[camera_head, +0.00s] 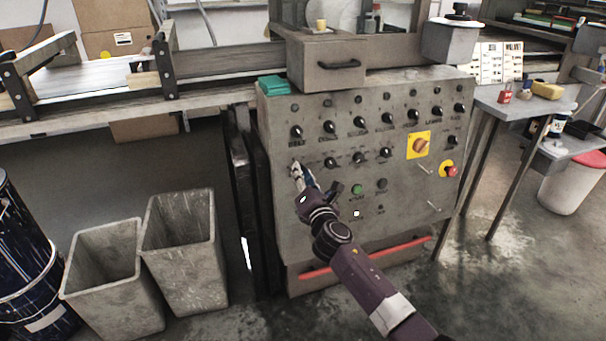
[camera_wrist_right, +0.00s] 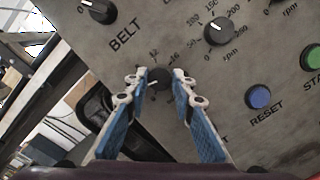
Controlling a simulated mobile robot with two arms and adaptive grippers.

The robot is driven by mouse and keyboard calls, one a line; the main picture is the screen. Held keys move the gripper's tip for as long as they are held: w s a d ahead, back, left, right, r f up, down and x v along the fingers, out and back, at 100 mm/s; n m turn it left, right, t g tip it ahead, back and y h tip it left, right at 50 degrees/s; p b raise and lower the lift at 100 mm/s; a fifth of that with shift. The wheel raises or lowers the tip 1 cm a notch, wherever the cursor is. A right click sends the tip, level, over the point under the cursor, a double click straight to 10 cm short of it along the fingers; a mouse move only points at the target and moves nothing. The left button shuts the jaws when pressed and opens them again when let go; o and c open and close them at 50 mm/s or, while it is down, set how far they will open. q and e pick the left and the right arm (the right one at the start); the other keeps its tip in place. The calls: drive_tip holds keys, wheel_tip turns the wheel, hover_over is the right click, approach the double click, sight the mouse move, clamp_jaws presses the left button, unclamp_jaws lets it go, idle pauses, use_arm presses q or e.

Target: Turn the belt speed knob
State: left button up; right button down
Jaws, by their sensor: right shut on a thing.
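The grey control panel (camera_head: 290,225) has rows of black knobs with printed scales. My right gripper (camera_head: 297,170) is at the left end of the panel's second knob row. In the right wrist view, my right gripper (camera_wrist_right: 160,88) has its two blue-padded fingers on either side of a small black knob (camera_wrist_right: 159,76), shut on it. Numbers of a dial scale show around this knob; its own label is hidden. The word BELT is printed above it, under another black knob (camera_wrist_right: 100,9). My left gripper is not in view.
To the right in the wrist view are a neighbouring knob (camera_wrist_right: 218,28), a blue RESET button (camera_wrist_right: 258,97) and a green button (camera_wrist_right: 313,57). The panel also carries a yellow-backed rotary switch (camera_head: 419,146) and a red stop button (camera_head: 450,170). Grey bins (camera_head: 182,245) stand at left.

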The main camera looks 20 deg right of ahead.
use_arm(q)
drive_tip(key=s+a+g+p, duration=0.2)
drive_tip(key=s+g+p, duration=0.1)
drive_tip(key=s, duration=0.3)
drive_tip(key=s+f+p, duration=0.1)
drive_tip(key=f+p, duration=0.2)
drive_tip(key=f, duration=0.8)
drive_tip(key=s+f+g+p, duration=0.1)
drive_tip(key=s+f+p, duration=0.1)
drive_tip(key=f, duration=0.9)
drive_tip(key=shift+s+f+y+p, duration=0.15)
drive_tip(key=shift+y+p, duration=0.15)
drive_tip(key=shift+p, duration=0.5)
use_arm(e)
drive_tip(key=shift+a+m+g+h, duration=0.15)
drive_tip(key=shift+m+g, duration=0.45)
drive_tip(key=shift+m, duration=2.8)
drive_tip(key=shift+d+m+g+h, duration=0.15)
drive_tip(key=shift+m+g, duration=0.45)
drive_tip(key=shift+m, duration=2.8)
drive_tip(key=shift+a+m+g+h, duration=0.15)
drive_tip(key=shift+m+g, duration=0.45)
drive_tip(key=shift+m, duration=2.8)
drive_tip(key=c, duration=1.8)
unclamp_jaws()
drive_tip(key=shift+c, duration=0.2)
drive_tip(key=shift+o, duration=1.1)
drive_tip(key=shift+r, duration=0.15)
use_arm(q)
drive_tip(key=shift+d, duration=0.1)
